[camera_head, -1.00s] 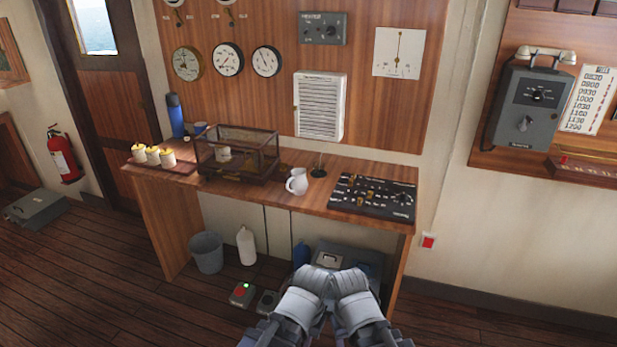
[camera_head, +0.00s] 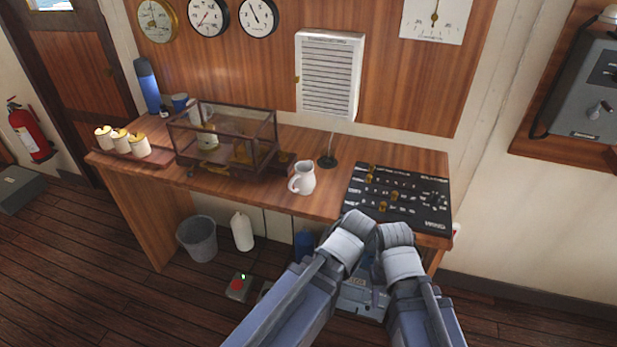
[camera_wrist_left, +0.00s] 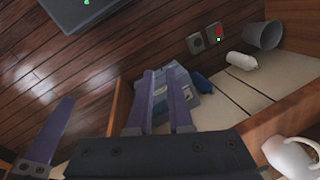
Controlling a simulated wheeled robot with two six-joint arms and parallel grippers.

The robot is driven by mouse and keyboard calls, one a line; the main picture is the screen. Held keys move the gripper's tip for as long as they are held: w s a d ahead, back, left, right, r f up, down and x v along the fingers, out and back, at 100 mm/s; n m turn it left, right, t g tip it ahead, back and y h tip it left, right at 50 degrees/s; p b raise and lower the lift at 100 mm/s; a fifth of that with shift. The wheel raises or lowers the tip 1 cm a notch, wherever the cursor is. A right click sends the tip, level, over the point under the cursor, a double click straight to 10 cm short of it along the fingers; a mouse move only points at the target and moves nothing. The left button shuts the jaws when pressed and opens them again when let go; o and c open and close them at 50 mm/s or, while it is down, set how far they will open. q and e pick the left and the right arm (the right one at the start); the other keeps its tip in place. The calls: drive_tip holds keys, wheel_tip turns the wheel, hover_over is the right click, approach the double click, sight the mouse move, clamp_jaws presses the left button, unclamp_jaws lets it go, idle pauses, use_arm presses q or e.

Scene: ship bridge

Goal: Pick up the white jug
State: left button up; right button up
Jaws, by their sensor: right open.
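The white jug (camera_head: 302,179) stands upright on the wooden desk, left of the black control panel. Its handle faces left in the head view. Part of it also shows at the lower right of the left wrist view (camera_wrist_left: 290,156).
A glass case (camera_head: 222,150) stands left of the jug, with a thin stand (camera_head: 327,161) behind it. The control panel (camera_head: 398,200) lies to the right. A bin (camera_head: 197,240) stands under the desk.

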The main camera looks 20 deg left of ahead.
use_arm(q)
drive_tip(key=w+a+f+m+t+y+b, duration=0.2)
drive_tip(key=w+a+f+m+y+b, duration=0.15)
drive_tip(key=w+a+b, duration=0.35)
drive_tip(key=m+t+y+b, duration=0.7)
drive_tip(key=m+y+b, duration=0.2)
drive_tip(key=b, duration=0.1)
approach(294, 191)
drive_tip(key=x, duration=0.5)
drive_tip(key=shift+a+f, duration=0.45)
drive_tip(key=shift+w+r+m, duration=0.15)
drive_tip(key=shift+r+m, duration=0.1)
drive_tip(key=shift+r, duration=0.1)
drive_tip(key=shift+w, duration=0.1)
